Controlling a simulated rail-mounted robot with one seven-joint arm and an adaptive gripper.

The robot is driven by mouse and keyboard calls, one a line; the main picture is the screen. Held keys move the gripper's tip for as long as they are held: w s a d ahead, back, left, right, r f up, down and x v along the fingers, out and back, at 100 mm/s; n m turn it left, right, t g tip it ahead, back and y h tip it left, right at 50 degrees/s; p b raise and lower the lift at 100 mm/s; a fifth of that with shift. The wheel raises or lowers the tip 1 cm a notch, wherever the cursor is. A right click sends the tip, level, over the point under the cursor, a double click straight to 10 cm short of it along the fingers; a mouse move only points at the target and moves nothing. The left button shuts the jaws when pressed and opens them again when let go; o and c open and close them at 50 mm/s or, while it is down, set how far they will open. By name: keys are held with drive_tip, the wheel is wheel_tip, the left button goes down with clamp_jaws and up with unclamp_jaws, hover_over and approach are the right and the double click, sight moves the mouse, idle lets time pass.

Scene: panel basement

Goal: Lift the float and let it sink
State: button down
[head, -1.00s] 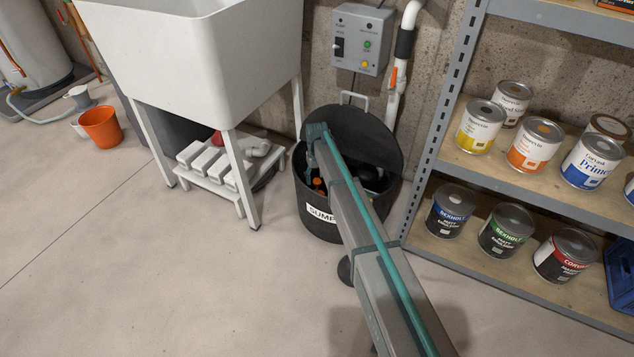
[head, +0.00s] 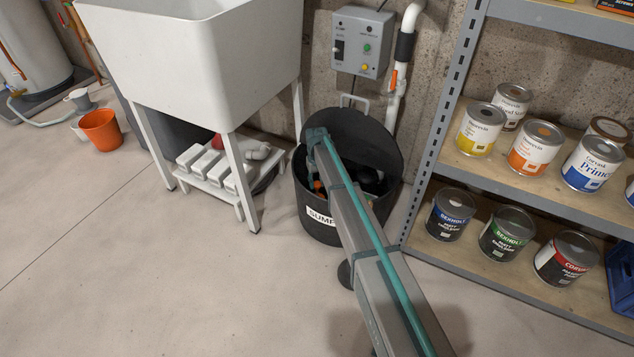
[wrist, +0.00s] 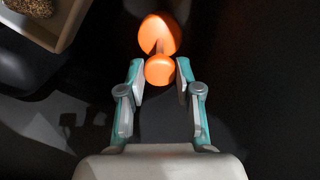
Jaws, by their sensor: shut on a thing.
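The orange float shows in the wrist view (wrist: 160,32) as a rounded body with a smaller ball-shaped knob nearest me. My gripper (wrist: 160,74) is shut on this knob, with one teal-and-grey finger on each side. In the head view, a small orange patch (head: 319,187) shows inside the black sump pit (head: 322,230), just left of my arm. My arm hides the fingers and most of the pit's inside there. The pit's round black lid (head: 365,135) stands open at the back. I cannot make out a water level.
A white sink (head: 190,50) stands left, and a metal shelf with paint cans (head: 506,233) stands close right.

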wheel_tip(320, 180, up, 7)
drive_tip(key=p, duration=0.7)
drive_tip(key=shift+r, duration=0.1)
drive_tip(key=c, duration=0.8)
unclamp_jaws()
drive_tip(key=shift+o, duration=0.2)
wheel_tip(320, 180, up, 12)
drive_tip(key=shift+d, duration=0.1)
